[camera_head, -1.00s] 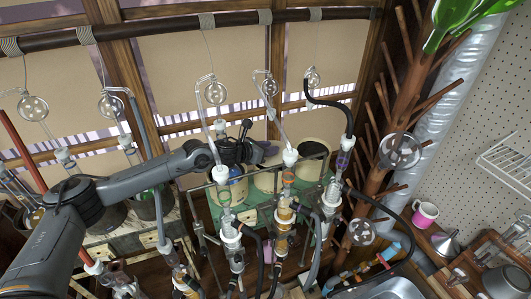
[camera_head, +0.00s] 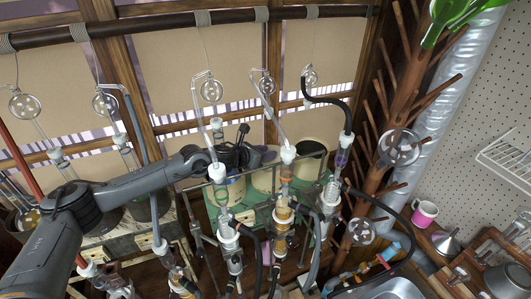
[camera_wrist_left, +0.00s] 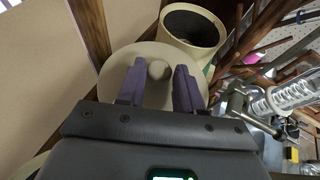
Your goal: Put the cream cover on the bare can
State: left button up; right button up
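The cream cover (camera_wrist_left: 108,70) is a round disc with a small knob, seen below my left gripper in the left wrist view. My left gripper (camera_wrist_left: 160,69) is open, its two purple fingers on either side of the knob with gaps showing. In the head view my left gripper (camera_head: 264,156) is over the middle of a row of cream cans, where it hides most of the cover. The bare can (camera_wrist_left: 195,37) has an open dark top, just beyond the cover; it is the right can (camera_head: 309,164) in the head view. My right gripper is not in view.
Glass tubing and clamps of the reflux rig (camera_head: 229,235) stand in front of the cans. A black hose (camera_head: 332,103) arches above the bare can. A wooden peg rack (camera_head: 399,100) rises to the right. Another cream can (camera_head: 236,190) stands left, partly hidden.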

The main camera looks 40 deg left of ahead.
pick_arm(q)
jog(key=o, duration=0.3)
jog(key=shift+r, duration=0.1)
jog(key=shift+r+p, duration=0.45)
jog(key=shift+p, duration=0.05)
jog(key=shift+r+p, duration=0.45)
jog(key=shift+f+b+v, duration=0.15)
jog(key=shift+b+v, duration=1.05)
jog(key=shift+v, duration=1.75)
jog(key=shift+f+b+v, duration=0.15)
jog(key=shift+b+v, duration=1)
jog(key=shift+v, duration=1.75)
jog(key=shift+s, duration=0.15)
